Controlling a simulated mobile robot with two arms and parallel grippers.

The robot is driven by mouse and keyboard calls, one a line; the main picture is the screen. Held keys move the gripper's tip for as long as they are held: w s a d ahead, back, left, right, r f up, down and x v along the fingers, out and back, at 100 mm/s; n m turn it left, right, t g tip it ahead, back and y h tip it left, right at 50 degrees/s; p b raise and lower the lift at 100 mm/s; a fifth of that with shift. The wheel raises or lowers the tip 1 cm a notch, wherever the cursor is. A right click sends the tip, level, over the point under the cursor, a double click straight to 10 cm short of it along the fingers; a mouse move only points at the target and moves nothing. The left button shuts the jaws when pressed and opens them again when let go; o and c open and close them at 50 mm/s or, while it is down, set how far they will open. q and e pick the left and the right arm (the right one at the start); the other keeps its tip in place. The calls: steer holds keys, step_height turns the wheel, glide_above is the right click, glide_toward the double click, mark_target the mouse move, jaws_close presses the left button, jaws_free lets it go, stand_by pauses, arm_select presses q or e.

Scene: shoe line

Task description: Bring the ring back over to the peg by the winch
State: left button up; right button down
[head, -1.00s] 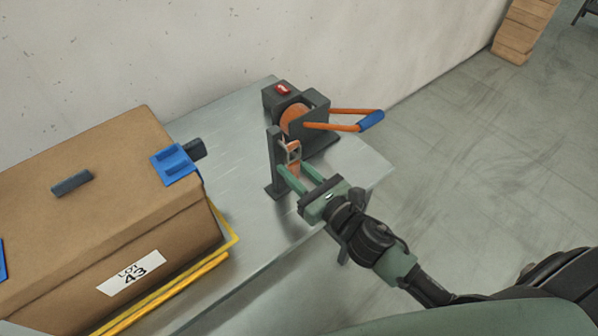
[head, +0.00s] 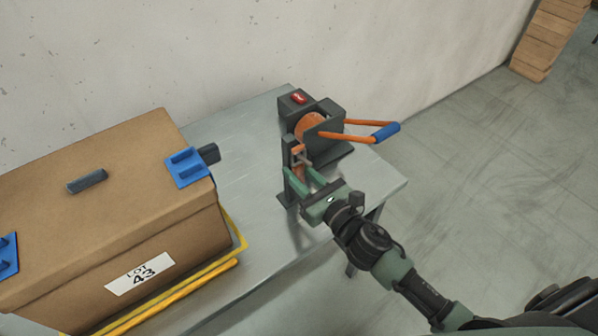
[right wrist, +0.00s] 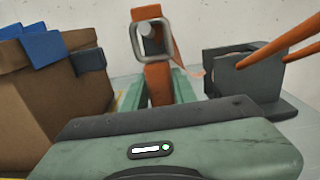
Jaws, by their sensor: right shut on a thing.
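The ring (right wrist: 153,42) is a grey rounded-square loop at the end of an orange strap (right wrist: 158,85) in the right wrist view. In the head view it is small, beside the dark upright post (head: 287,172) in front of the winch (head: 318,125). My right gripper (head: 305,176) is shut on the strap's orange end piece just below the ring. A grey round shape shows within the ring's opening; I cannot tell whether the ring is around a peg or only in front of it. My left gripper is not in view.
The winch's orange handle with a blue grip (head: 385,131) sticks out to the right. A cardboard box (head: 110,210) with blue clips stands left on the grey metal table (head: 235,150), by a yellow rail (head: 190,290). Table between box and winch is clear.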

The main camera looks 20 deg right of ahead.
stand_by(0.3)
steer(key=c, duration=1.1)
jaws_free()
steer(key=shift+o, duration=0.2)
